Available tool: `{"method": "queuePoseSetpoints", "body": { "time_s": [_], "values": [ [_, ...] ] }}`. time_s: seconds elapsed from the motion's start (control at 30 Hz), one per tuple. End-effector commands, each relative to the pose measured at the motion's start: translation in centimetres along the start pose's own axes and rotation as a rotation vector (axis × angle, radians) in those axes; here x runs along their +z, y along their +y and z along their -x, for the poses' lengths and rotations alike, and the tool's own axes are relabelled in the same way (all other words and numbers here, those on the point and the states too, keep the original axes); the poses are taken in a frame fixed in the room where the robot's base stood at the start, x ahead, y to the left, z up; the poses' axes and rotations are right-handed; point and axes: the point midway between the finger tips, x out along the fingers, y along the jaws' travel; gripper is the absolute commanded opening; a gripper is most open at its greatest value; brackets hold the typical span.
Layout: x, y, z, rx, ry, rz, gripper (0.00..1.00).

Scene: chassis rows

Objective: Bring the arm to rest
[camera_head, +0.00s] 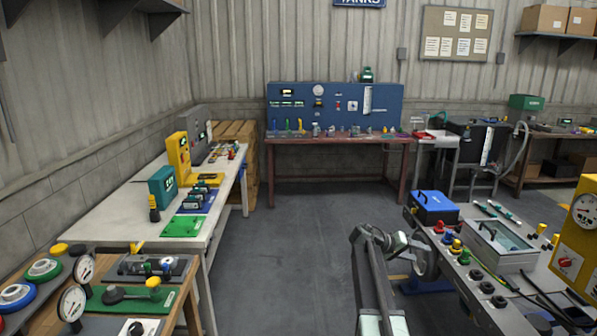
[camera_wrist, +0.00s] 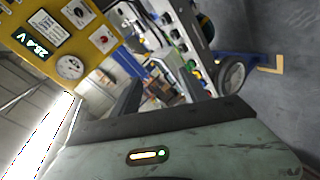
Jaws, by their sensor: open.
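My arm (camera_head: 378,285) rises from the bottom of the head view, right of centre, over the open floor and left of the right-hand bench. In the head view the end of my arm is small, and I cannot make out the fingers there. In the wrist view my gripper (camera_wrist: 160,88) shows two dark fingers standing apart with nothing between them. The wrist picture is strongly tilted. Past the fingers are the yellow panel and the right-hand bench. I see nothing held.
The right-hand bench (camera_head: 462,262) carries a blue case (camera_head: 433,207), a clear-lidded box (camera_head: 500,245) and a yellow gauge panel (camera_head: 580,240). A grey wheel (camera_head: 425,262) sits at its left side, close to my arm. The floor (camera_head: 290,250) between the benches is clear.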

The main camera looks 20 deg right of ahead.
Motion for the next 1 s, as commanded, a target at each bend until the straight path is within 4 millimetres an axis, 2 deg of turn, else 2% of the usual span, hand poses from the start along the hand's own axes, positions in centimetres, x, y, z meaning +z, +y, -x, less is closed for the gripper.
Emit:
{"method": "queuePoseSetpoints", "body": {
  "time_s": [0.03,0.17,0.2,0.27,0.3,0.37,0.4,0.5,0.6,0.7,0.77,1.0],
  "values": [
    [1.0,-1.8,4.4,-0.070,0.014,0.016,0.52],
    [4.5,-7.5,13.7,-0.263,0.019,0.072,0.52],
    [5.9,-9.1,16.5,-0.326,0.015,0.095,0.52],
    [8.5,-11.2,20.6,-0.423,0.005,0.132,0.52],
    [10.4,-12.5,23.2,-0.489,-0.005,0.161,0.52],
    [13.6,-14.1,27.1,-0.591,-0.023,0.207,0.52],
    [15.9,-15.0,29.5,-0.660,-0.041,0.241,0.52],
    [21.7,-16.5,34.3,-0.831,-0.096,0.320,0.52],
    [26.7,-17.0,37.1,-0.987,-0.167,0.381,0.52],
    [29.2,-17.3,39.2,-1.095,-0.208,0.433,0.52],
    [29.6,-17.5,40.0,-1.133,-0.220,0.461,0.52],
    [29.6,-17.5,40.0,-1.135,-0.213,0.487,0.52]
  ]
}}
